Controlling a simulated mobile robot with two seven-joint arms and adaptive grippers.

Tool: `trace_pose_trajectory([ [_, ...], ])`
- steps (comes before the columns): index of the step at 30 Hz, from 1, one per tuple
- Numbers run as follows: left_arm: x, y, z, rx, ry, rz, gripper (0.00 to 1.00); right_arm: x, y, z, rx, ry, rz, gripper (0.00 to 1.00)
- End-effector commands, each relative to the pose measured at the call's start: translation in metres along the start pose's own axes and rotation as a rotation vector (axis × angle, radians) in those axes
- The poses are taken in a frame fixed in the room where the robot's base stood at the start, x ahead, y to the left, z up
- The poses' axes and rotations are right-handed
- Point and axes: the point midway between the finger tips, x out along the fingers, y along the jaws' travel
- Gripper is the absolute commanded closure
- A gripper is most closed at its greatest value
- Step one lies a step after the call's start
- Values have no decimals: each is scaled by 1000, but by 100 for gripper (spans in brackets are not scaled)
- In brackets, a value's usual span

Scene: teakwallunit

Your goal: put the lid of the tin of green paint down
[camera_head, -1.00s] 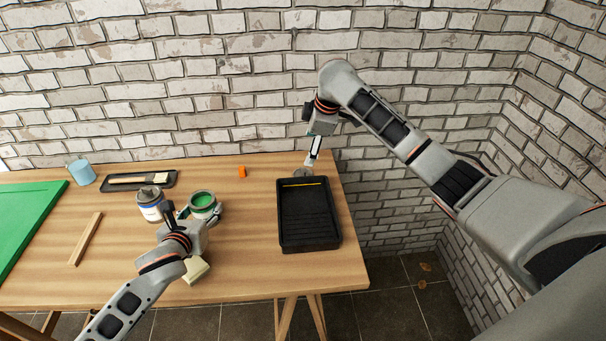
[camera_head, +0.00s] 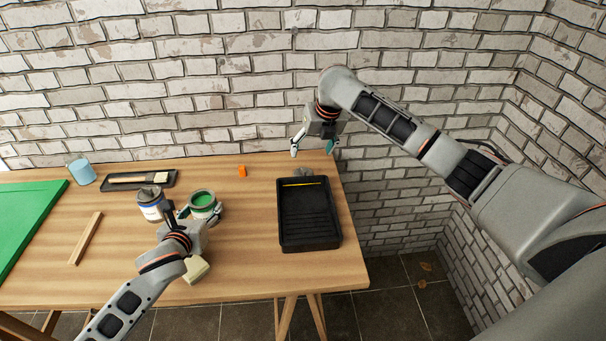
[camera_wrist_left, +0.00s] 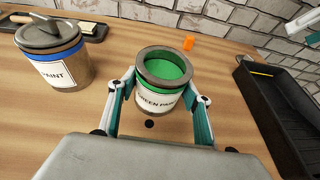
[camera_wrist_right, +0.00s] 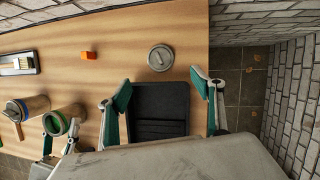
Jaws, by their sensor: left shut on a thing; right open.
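The tin of green paint (camera_head: 203,201) stands open on the table, with green paint showing inside its rim. In the left wrist view the tin (camera_wrist_left: 160,102) sits between the fingers of my left gripper (camera_wrist_left: 160,110), which is shut around it. The lid (camera_wrist_right: 160,58), a grey disc, lies flat on the table behind the black paint tray. In the head view the lid (camera_head: 303,172) shows small at the tray's back edge. My right gripper (camera_head: 313,148) is open and empty, above the lid and apart from it.
A blue-banded paint tin (camera_head: 151,206) stands left of the green one. An orange block (camera_head: 242,171), a brush on a dark tray (camera_head: 112,184), a blue cup (camera_head: 81,172) and a wood strip (camera_head: 86,238) lie around.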

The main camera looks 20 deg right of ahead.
Motion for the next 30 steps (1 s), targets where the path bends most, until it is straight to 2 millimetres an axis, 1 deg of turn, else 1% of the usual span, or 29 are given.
trace_pose_trajectory([
  [1, 0, 0, -2, 0, 2, 0, 84, 0, -1, 0, -62, 1, -2, 34],
  [4, 0, 0, -2, 0, 2, 0, 84, 1, -2, -1, -162, 1, -1, 34],
  [8, 0, 0, -1, 0, 2, 0, 84, 3, -2, -2, -237, 2, -1, 34],
  [10, 0, 0, -1, 0, 2, 0, 84, 8, -2, -2, -253, 4, -1, 34],
  [14, 0, 0, -1, 0, 2, 0, 84, 27, -1, -3, -258, 7, -1, 34],
  [18, 0, 0, -1, 0, 2, 0, 84, 51, -1, -3, -257, 6, -1, 34],
  [21, 0, 0, -1, 0, 2, 0, 84, 63, -1, -2, -256, 5, -1, 34],
  [28, 0, 0, -1, 0, 2, 0, 84, 76, -1, -1, -257, 3, -2, 34],
  [30, 0, 0, -1, 0, 2, 0, 84, 83, 1, -1, -256, 5, 0, 34],
])
